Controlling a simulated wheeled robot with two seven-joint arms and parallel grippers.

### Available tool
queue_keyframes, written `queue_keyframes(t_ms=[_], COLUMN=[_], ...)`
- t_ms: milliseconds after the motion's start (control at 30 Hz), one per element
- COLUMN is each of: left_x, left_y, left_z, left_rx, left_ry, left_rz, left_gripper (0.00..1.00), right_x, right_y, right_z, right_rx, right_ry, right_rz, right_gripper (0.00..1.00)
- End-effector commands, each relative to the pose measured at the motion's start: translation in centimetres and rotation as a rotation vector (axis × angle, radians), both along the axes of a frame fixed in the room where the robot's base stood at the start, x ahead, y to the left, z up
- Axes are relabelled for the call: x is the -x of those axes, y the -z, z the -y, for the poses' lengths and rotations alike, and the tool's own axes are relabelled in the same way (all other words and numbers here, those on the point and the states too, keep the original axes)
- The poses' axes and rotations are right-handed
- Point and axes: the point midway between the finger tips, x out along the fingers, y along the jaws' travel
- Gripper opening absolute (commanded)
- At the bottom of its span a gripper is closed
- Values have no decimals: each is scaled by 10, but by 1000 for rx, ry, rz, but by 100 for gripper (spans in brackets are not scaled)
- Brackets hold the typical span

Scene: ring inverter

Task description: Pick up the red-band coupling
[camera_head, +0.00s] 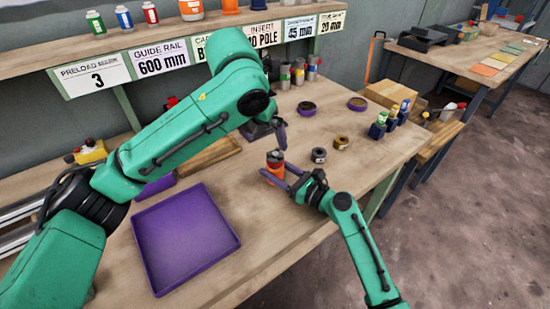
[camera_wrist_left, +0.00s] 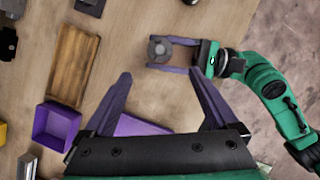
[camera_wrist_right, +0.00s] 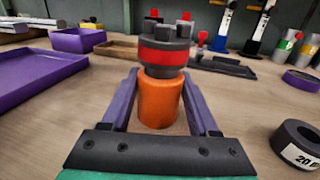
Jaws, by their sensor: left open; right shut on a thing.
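The red-band coupling (camera_head: 275,158) is dark grey with a red band. It sits upright on top of an orange cylinder (camera_wrist_right: 160,102). In the right wrist view the coupling (camera_wrist_right: 165,50) shows above my fingertips. My right gripper (camera_head: 277,176) is shut on the orange cylinder, one finger on each side, below the coupling. My left gripper (camera_head: 280,132) is open and empty, above the coupling. In the left wrist view the coupling's dark top (camera_wrist_left: 158,47) lies just beyond and between my spread left fingertips (camera_wrist_left: 160,73).
A purple tray (camera_head: 185,240) lies to the left. A purple bin (camera_wrist_left: 55,127) and wooden board (camera_wrist_left: 74,65) are nearby. Bare tabletop lies in front.

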Motion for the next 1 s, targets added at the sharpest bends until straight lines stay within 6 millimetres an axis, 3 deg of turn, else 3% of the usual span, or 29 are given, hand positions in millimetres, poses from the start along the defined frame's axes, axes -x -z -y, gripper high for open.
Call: queue_keyframes(t_ms=[100, 500, 733, 767, 1000], left_x=[-9, -33, -35, -35, -35], left_y=[27, 87, 92, 92, 91], left_z=[5, 18, 19, 19, 19], left_rx=[-1, 0, 1, 1, 1], left_ry=[-3, -4, -3, -3, -4], left_rz=[-5, -1, 0, 0, 1], left_gripper=[93, 93, 93, 89, 0], right_x=[0, 0, 0, 0, 0], right_y=[0, 0, 0, 0, 0], right_z=[0, 0, 0, 0, 0], right_rx=[0, 0, 0, 0, 0], right_ry=[0, 0, 0, 0, 0], right_rz=[-1, -1, -1, -1, -1], right_gripper=[0, 0, 0, 0, 0])
